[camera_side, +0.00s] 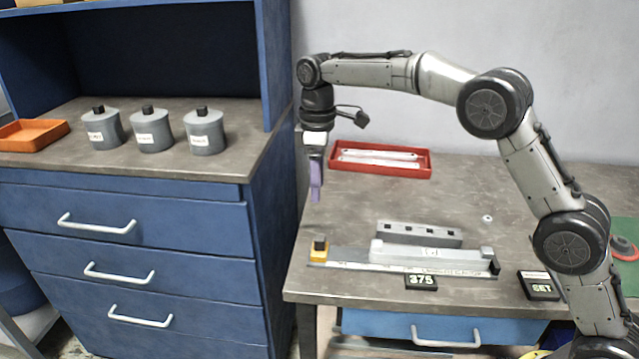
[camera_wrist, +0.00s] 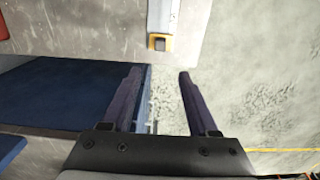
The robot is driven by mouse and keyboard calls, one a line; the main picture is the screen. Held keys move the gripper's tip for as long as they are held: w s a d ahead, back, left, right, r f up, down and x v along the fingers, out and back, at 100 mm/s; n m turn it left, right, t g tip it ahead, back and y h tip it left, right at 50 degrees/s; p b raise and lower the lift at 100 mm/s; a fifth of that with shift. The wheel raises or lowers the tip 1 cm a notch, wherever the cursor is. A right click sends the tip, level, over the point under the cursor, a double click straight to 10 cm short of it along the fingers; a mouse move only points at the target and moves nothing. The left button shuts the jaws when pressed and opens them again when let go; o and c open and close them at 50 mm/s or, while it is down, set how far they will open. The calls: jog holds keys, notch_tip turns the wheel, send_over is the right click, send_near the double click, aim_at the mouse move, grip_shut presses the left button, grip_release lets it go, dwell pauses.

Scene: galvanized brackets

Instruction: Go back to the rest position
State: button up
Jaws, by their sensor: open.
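My gripper (camera_side: 315,190) hangs pointing down near the left edge of the workbench in the side view, above and to the left of the measuring fixture. In the wrist view, the two dark purple fingers of my gripper (camera_wrist: 158,88) stand apart with nothing between them. The fixture (camera_side: 345,255) has a ruled strip and a yellow block (camera_side: 319,248) with a black knob at its left end. A galvanized bar (camera_side: 425,253) lies along it. The yellow end also shows in the wrist view (camera_wrist: 160,35), beyond the fingers.
A red tray (camera_side: 342,171) with pale bars lies at the back. A slotted grey bar (camera_side: 420,233) sits behind the fixture. Black signs reading 375 (camera_side: 421,283) and SET (camera_side: 539,286) stand in front. A blue cabinet (camera_side: 270,200) with several grey canisters is left of my gripper.

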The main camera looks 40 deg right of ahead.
jog(key=s+d+r+t, duration=0.25)
jog(key=s+r, duration=0.25)
jog(key=r, duration=0.5)
jog(key=s+d+r+m+t, duration=0.1)
jog(key=s+d+r, duration=0.15)
jog(key=s, duration=0.35)
jog(key=s+d+r+m, duration=0.1)
jog(key=s+d+r, duration=0.1)
jog(key=s+r, duration=0.3)
jog(key=s+d+f+m+t, duration=0.1)
jog(key=s+f+m, duration=0.1)
jog(key=s, duration=0.5)
jog(key=s+d+f+m+t, duration=0.1)
jog(key=s+f, duration=0.2)
jog(key=s, duration=0.4)
jog(key=s+f+m, duration=0.4)
jog(key=s+f, duration=0.2)
jog(key=f, duration=0.3)
jog(key=shift+s+f, duration=0.25)
jog(key=shift+f, duration=0.15)
